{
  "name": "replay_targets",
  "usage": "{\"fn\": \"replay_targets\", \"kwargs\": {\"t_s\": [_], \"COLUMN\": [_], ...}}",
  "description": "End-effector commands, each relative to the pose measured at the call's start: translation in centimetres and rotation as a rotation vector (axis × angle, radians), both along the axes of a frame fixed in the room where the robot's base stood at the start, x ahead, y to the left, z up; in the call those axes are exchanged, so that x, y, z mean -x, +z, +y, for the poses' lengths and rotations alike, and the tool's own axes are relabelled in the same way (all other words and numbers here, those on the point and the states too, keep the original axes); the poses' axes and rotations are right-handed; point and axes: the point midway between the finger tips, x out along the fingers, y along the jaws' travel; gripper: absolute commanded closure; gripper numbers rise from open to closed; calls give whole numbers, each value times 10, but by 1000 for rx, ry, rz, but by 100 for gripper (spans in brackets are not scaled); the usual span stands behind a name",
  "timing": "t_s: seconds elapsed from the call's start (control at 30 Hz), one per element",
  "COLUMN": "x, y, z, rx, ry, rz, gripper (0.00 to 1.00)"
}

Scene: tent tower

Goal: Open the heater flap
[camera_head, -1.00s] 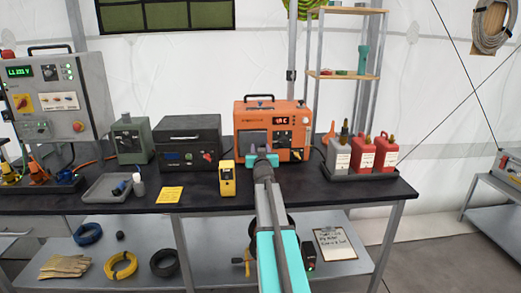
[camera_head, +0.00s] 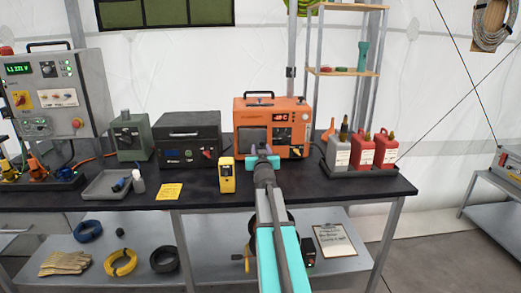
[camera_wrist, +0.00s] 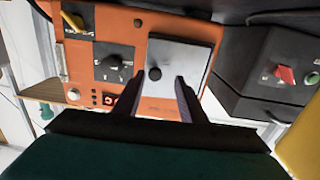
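The orange heater (camera_head: 274,108) stands on the dark bench. Its grey flap (camera_head: 254,136) is on the left part of the front and looks shut. My gripper (camera_head: 262,149) is in front of the heater. My gripper hides the lower part of the heater front in the head view.
A dark case (camera_head: 188,140) stands left of the heater. A yellow device (camera_head: 226,176) stands in front, left of my arm. Red and white bottles in a tray (camera_head: 345,175) stand to the right. The heater's dial (camera_wrist: 113,63) is beside the flap.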

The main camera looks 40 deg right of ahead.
Motion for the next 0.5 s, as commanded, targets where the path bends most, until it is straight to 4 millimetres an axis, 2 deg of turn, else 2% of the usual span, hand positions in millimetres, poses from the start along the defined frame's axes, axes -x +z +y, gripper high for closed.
{"fn": "replay_targets", "kwargs": {"t_s": [0.5], "x": [20], "y": [0], "z": [15], "rx": [-1], "ry": [0], "rz": [-1], "gripper": [62]}}
